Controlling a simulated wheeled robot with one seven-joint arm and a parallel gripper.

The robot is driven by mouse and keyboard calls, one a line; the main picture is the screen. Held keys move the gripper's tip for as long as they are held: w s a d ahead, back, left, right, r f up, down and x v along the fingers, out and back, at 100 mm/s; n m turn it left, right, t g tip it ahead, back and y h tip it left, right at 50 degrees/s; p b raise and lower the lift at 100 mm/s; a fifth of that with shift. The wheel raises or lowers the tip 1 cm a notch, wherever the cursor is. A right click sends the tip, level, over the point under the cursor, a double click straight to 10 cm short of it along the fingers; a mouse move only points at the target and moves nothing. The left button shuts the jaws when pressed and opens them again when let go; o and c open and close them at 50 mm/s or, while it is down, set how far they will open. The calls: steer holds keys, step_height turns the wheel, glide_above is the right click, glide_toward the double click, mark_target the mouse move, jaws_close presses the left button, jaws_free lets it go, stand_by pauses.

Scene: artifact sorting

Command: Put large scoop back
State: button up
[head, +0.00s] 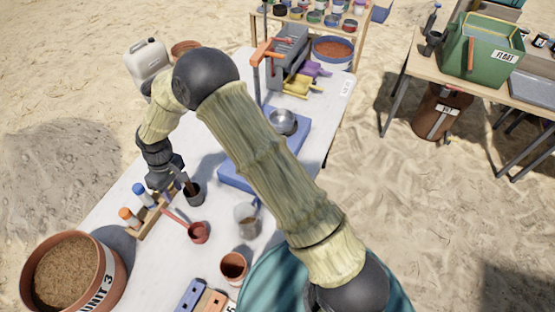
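Several scoop-like items are in the head view, and I cannot tell which is the large scoop. A dark grey cup (193,195) is just right of my gripper (174,183), with a brown stick-like part between them. I cannot tell whether my fingers hold it; they are small and dark. A red scoop (198,233) lies on the white table, its handle pointing up-left toward the wooden rack (148,222). A grey cup (246,218) with brown contents and a purple part stands to the right. Yellow scoops (296,88) and purple scoops (316,69) are at the far end.
The white table (110,225) also carries a blue tray (236,178) with a metal bowl (283,122) and a terracotta pot (233,267). Bottles stand in the rack. A large UNIT 3 tub (112,270) is at lower left. My arm crosses the middle, hiding part of the table.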

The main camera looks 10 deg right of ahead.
steer(key=d+r+m+t, duration=0.1)
steer(key=d+r+m, duration=0.1)
steer(key=d+r, duration=0.55)
steer(key=d+r+m+t, duration=0.1)
steer(key=d+r+m, duration=0.25)
steer(key=d, duration=0.65)
steer(key=s+d+r+m+t, duration=0.1)
steer(key=s+d+r+m, duration=0.1)
steer(key=s+d, duration=0.3)
steer(key=s+d+r+m+t, duration=0.1)
steer(key=s+d+r+m, duration=0.2)
steer(key=s+d, duration=0.3)
steer(key=d+r, duration=0.1)
steer(key=d, duration=0.4)
steer(key=shift+s+d+r+h, duration=0.2)
steer(key=shift+d+r+h, duration=0.1)
steer(key=shift+r+h, duration=0.1)
steer(key=shift+s+a, duration=0.1)
steer(key=shift+w, duration=0.2)
